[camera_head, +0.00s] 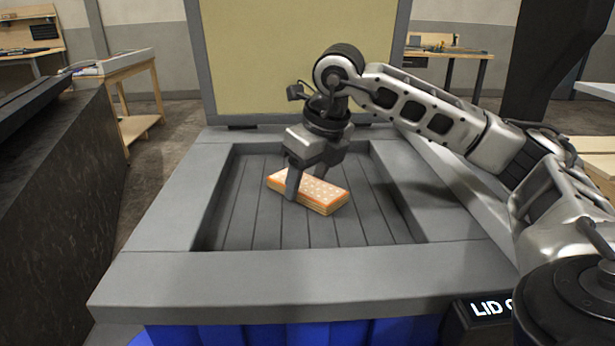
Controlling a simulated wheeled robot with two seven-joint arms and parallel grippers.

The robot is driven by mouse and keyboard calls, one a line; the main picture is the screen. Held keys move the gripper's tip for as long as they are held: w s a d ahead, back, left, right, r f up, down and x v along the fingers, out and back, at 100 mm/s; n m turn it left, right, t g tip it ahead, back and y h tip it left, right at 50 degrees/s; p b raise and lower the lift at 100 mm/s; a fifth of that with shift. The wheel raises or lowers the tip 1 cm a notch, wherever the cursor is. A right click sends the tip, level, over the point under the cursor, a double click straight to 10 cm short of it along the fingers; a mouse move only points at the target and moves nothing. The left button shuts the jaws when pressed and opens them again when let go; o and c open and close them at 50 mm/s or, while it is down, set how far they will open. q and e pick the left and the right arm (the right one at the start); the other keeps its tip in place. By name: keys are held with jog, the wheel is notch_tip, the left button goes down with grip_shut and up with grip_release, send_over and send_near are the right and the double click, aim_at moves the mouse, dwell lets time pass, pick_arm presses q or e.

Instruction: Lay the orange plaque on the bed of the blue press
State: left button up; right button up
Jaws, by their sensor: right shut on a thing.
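The orange plaque (322,195), a flat block with a pale patterned top, is inside the recessed bed (270,228) of the blue press (290,335). My right gripper (305,185) comes down from above and is shut on the plaque, one finger showing at its near left side. The plaque is at or just above the slatted bed; I cannot tell whether it touches. The press has a grey rim (290,280) around the bed and a blue body below. My left gripper is not in view.
The raised lid (280,60) stands upright behind the bed. A sign reading "LID" (490,306) is at the front right, partly hidden by my arm. A dark counter (60,190) stands at left. Wooden tables (130,75) are behind. The bed around the plaque is clear.

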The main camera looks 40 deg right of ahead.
aim_at(321, 191)
jog(key=o, duration=1)
jog(key=shift+o, duration=0.2)
jog(key=p+v, duration=0.2)
jog(key=v, duration=1)
jog(key=shift+r, duration=0.1)
